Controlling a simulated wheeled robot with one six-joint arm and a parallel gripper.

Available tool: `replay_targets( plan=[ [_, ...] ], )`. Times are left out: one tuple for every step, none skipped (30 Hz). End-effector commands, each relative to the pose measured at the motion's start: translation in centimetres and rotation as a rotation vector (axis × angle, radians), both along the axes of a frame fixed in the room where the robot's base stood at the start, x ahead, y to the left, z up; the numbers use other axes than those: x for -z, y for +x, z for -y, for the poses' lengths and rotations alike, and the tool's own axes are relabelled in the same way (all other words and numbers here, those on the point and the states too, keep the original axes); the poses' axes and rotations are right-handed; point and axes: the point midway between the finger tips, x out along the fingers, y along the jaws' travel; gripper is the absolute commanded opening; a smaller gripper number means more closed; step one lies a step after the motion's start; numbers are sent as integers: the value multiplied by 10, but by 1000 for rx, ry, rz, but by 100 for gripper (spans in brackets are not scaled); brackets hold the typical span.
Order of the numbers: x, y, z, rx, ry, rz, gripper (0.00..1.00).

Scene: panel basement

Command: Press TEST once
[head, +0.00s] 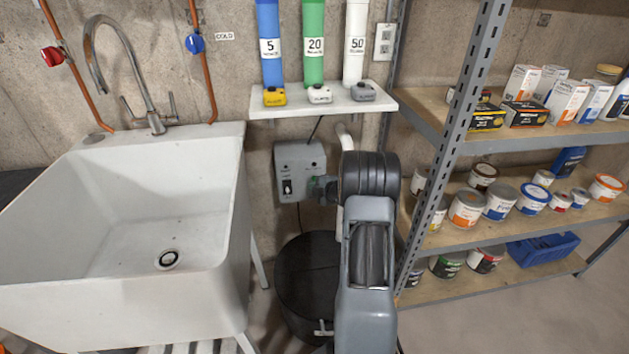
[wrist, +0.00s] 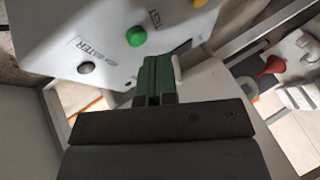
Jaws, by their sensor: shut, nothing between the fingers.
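The grey control box (head: 300,170) is on the wall below the small shelf in the head view; my arm hides its right side. In the wrist view its pale face (wrist: 60,25) is tilted and carries a green button (wrist: 136,36) beside a label that reads TEST (wrist: 155,18). A dark button (wrist: 86,67) sits lower left by a label ending in WATER. My gripper (wrist: 155,60) is shut and empty, its green fingertips just below the green button in the picture and apart from it. In the head view my gripper (head: 322,187) is at the box's lower right.
A white sink (head: 230,260) stands to the left. A dark round lid (head: 300,265) is below the box. The white shelf (head: 330,105) with several small devices is above. A metal rack (head: 465,110) with cans and boxes is close on the right. A yellow part (wrist: 199,3) shows at the box's edge.

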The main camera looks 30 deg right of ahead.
Motion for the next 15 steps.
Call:
replay_targets(
  plan=[
    [0,1,0,0,0,0,0],
    [0,2,1,0,0,0,0],
    [0,3,1,0,-1,0,0],
    [0,4,1,0,-1,0,0],
    [0,5,2,0,-1,0,0],
    [0,6,2,0,-1,0,0],
    [0,6,3,0,-1,0,0],
    [0,7,3,0,-1,0,0],
    [0,7,3,0,-1,0,0],
    [0,7,3,0,-1,0,0],
    [0,7,3,0,-1,0,0],
    [0,7,3,0,-1,0,0],
    [0,7,3,0,0,0,0],
    [0,7,3,0,0,0,0],
    [0,7,3,0,0,0,0]
  ],
)
